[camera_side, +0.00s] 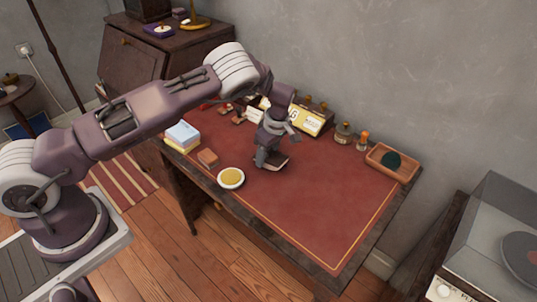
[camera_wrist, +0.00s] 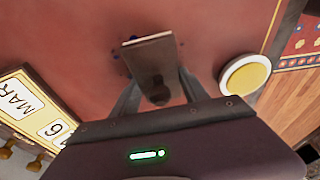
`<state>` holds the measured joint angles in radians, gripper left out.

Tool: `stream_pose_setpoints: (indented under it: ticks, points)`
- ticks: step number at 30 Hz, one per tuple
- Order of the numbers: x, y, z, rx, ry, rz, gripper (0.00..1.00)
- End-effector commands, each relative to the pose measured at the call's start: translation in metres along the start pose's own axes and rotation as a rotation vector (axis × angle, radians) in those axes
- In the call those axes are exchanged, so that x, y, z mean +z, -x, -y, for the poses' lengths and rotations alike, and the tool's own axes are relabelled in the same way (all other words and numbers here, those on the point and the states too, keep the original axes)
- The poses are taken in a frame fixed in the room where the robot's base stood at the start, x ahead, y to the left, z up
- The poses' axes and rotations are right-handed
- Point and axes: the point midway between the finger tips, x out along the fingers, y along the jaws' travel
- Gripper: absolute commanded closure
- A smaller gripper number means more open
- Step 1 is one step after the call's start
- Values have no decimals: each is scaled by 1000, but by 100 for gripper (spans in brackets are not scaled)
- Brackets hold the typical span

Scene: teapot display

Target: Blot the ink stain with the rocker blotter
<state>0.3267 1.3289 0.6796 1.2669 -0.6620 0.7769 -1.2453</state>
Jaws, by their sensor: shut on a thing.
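My gripper (camera_side: 266,158) is low over the red desk top and shut on the rocker blotter (camera_side: 277,161). In the wrist view, the blotter (camera_wrist: 150,50) is a dark brown plate with a round knob (camera_wrist: 157,88) between my gripper's fingers (camera_wrist: 157,95). Small dark blue spots of the ink stain (camera_wrist: 116,57) show at the blotter's left edge and far edge. The blotter covers the rest of that patch. I cannot tell whether its underside touches the desk. The stain cannot be made out in the side view.
A round dish with yellow content (camera_side: 231,177) stands close to the blotter, beside a brown block (camera_side: 207,158) and blue-topped boxes (camera_side: 183,133). A calendar (camera_side: 306,121), bottles (camera_side: 343,134) and a wooden tray (camera_side: 379,150) line the back. The front right of the desk (camera_side: 320,220) is clear.

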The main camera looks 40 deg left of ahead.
Motion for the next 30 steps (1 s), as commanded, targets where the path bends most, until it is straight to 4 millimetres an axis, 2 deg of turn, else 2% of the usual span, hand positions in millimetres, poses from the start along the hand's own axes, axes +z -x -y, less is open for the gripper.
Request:
stream_pose_setpoints:
  ticks: [9, 16, 26, 30]
  points:
    - [0, -1, 1, -3, -5, 31, 89]
    - [6, 2, 1, -1, -9, -149, 89]
    - [6, 3, 0, 0, -5, -188, 89]
    - [11, 5, 0, 2, -10, -304, 89]
